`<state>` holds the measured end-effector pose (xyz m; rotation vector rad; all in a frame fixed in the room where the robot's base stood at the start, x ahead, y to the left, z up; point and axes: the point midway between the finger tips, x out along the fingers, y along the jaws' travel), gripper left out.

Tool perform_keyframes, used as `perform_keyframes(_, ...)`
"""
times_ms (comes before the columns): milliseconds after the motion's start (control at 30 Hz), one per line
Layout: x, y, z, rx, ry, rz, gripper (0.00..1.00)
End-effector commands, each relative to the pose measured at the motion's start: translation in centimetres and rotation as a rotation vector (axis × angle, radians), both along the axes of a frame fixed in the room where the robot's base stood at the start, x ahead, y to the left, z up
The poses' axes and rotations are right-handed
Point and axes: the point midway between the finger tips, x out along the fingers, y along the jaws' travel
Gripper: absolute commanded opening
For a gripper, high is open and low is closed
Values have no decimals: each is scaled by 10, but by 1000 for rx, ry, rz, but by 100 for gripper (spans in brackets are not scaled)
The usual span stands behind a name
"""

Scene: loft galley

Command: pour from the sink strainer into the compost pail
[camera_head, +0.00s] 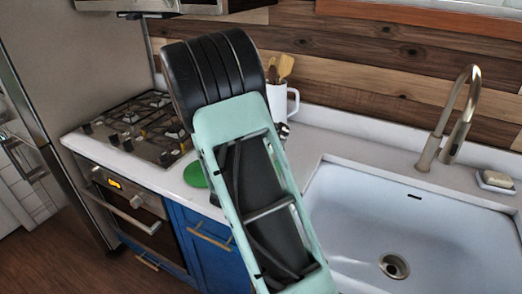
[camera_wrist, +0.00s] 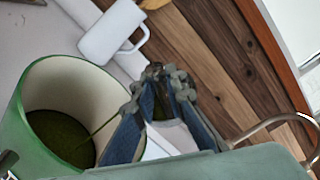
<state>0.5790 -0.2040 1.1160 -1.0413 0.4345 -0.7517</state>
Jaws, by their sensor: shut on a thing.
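The compost pail (camera_wrist: 25,150), green outside and cream inside, stands open at the left of the wrist view. Dark green matter covers its bottom. A bit of green, likely the pail (camera_head: 195,175), shows left of my arm in the head view. My gripper (camera_wrist: 158,82) is shut at the pail's right side in the wrist view. The sink strainer between its fingers is mostly hidden and I cannot make out its shape. A thin green streak runs from beside the left finger down into the pail.
A white crock (camera_head: 292,104) with wooden utensils stands behind, near the wooden wall. The white sink (camera_head: 440,240) with a tall faucet (camera_head: 458,115) is at right, a soap dish (camera_head: 495,181) beside it. The gas stove (camera_head: 135,125) is at left.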

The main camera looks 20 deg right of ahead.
Motion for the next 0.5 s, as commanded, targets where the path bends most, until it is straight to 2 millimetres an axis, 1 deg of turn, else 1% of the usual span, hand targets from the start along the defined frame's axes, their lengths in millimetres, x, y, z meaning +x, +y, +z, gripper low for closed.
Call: perform_keyframes(500, 1, 2, 0, -54, 21, 0, 0)
